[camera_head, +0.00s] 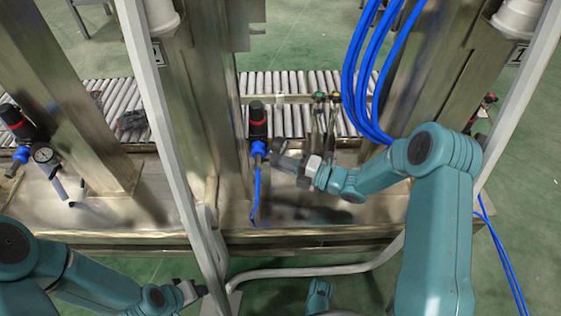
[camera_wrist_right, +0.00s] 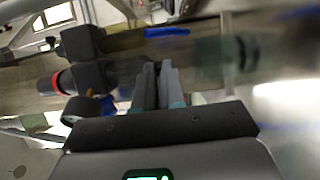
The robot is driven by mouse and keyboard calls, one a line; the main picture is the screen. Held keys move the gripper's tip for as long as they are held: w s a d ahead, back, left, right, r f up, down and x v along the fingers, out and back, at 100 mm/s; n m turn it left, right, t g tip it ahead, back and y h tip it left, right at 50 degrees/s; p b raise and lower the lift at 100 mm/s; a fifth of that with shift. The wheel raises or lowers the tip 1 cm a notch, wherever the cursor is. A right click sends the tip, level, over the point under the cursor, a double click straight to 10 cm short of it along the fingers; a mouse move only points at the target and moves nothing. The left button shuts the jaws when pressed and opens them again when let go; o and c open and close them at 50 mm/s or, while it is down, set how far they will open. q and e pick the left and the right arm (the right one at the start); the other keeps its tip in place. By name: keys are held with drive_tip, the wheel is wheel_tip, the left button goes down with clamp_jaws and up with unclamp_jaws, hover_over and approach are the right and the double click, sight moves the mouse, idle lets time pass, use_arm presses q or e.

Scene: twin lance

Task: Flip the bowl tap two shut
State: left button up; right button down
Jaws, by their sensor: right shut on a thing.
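An air unit with a black knob and red ring (camera_head: 258,122) stands upright by the post in the head view, with a blue part (camera_head: 259,149) below it. My right gripper (camera_head: 278,152) reaches it from the right, level with the blue part. The right wrist view also shows the black unit (camera_wrist_right: 82,62) at left, beside my closed-up fingers (camera_wrist_right: 158,75). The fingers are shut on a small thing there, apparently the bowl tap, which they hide. Which way its lever stands cannot be seen. My left gripper (camera_head: 192,292) is low, away from the unit, its jaws too small to read.
A second unit with a gauge (camera_head: 43,154) stands at far left. Thick blue hoses (camera_head: 362,75) hang just right of my right gripper. Steel posts (camera_head: 205,100) and a slanted pale bar (camera_head: 160,120) stand left. A roller conveyor (camera_head: 290,88) runs behind.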

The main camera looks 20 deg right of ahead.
use_arm(q)
drive_tip(key=shift+s+d+r+p, duration=0.1)
drive_tip(key=shift+s+r+p, duration=0.35)
drive_tip(key=shift+r+p, duration=0.25)
use_arm(e)
drive_tip(key=s+a+m+t+h, duration=0.1)
drive_tip(key=a+m+t+h, duration=0.1)
drive_tip(key=m+h, duration=0.6)
drive_tip(key=s+a+m+t+h, duration=0.1)
drive_tip(key=a+m+h, duration=0.3)
drive_tip(key=m+h, duration=0.4)
drive_tip(key=shift+s+a+t+h, duration=0.3)
drive_tip(key=shift+t+h, duration=0.1)
drive_tip(key=shift+h, duration=3.1)
drive_tip(key=shift+d+r, duration=0.1)
drive_tip(key=c, duration=1.2)
unclamp_jaws()
drive_tip(key=shift+c, duration=0.2)
use_arm(q)
drive_tip(key=shift+s, duration=0.1)
use_arm(e)
drive_tip(key=shift+s, duration=0.1)
